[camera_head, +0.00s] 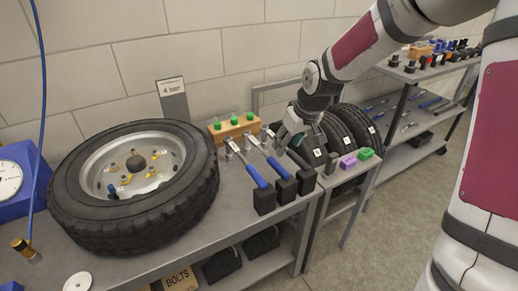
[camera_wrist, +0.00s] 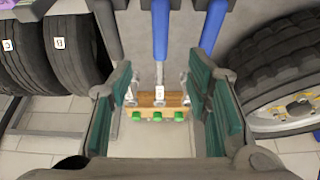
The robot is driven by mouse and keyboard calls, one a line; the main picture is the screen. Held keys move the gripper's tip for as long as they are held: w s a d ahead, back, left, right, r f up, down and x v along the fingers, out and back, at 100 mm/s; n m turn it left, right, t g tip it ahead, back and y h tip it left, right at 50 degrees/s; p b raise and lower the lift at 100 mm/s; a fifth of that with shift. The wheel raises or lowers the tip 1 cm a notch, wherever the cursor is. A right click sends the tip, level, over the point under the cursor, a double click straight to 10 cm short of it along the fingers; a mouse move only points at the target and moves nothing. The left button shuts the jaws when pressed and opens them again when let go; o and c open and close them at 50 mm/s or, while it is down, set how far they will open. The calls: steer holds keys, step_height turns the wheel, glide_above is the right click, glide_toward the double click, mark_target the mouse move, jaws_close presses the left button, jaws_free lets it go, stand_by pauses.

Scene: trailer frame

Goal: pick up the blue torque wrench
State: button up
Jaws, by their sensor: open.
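Two wrenches with blue handles lie side by side on the bench in the head view: a left one (camera_head: 256,174) and a middle one (camera_head: 277,167). Which is the torque wrench, I cannot tell. Both also show in the wrist view, the middle one (camera_wrist: 160,30) and the other (camera_wrist: 213,25) to its right. A dark handle (camera_wrist: 106,30) lies left of them there. My gripper (camera_head: 290,133) is above the bench, near the wrench heads. In the wrist view my gripper (camera_wrist: 170,90) is open and empty, with the middle wrench's shaft seen between its green-padded fingers.
Black blocks (camera_head: 264,199) stand at the handle ends. A wooden block with green knobs (camera_head: 234,127) is behind the wrench heads. A large wheel (camera_head: 75,208) lies on the bench to the left. Upright tyres (camera_head: 338,135) and purple and green items (camera_head: 348,162) are to the right.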

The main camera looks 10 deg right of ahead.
mark_target(278, 165)
steer(key=b+x, duration=0.2)
steer(key=x, duration=0.6)
steer(key=shift+s, duration=0.1)
steer(key=shift+b+x, duration=0.7)
steer(key=shift+x, duration=2.05)
steer(key=shift+s, duration=0.1)
jaws_close()
